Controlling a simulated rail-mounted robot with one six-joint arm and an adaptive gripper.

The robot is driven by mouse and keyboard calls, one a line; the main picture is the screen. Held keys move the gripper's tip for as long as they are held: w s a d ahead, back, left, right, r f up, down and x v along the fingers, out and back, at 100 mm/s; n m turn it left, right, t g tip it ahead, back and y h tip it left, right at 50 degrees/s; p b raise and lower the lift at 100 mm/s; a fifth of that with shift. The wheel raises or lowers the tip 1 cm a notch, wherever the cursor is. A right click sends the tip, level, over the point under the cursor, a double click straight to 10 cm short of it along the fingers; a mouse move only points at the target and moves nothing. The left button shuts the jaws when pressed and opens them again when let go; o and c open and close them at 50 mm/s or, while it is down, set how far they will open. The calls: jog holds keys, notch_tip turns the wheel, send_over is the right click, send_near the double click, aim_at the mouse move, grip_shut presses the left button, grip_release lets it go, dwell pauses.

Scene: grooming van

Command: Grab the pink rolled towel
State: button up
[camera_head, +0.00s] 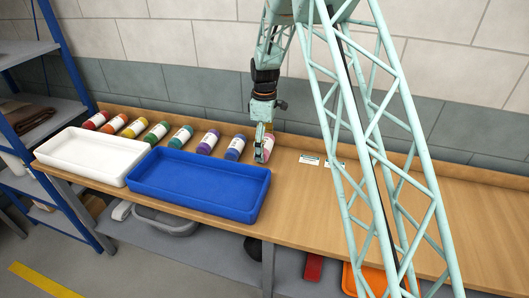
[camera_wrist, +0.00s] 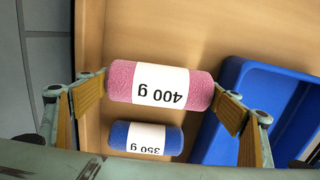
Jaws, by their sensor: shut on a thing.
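The pink rolled towel (camera_wrist: 122,80) has a white band reading "400 g". In the wrist view it lies crosswise between the two fingers of my gripper (camera_wrist: 160,90), with a finger pad at each end. In the head view the pink towel (camera_head: 267,149) is at the right end of the row of rolls, partly hidden by my gripper (camera_head: 264,150), which points down onto it. My gripper is shut on the pink towel. I cannot tell whether the towel is clear of the bench.
A blue roll marked "350 g" (camera_wrist: 119,133) lies beside the pink one. Several other coloured rolls line the bench back, left of my gripper. A blue tray (camera_head: 200,203) and a white tray (camera_head: 60,172) stand in front. The wooden bench (camera_head: 480,220) is mostly bare at right.

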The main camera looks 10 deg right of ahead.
aim_at(265, 142)
jog(key=shift+r, duration=3.15)
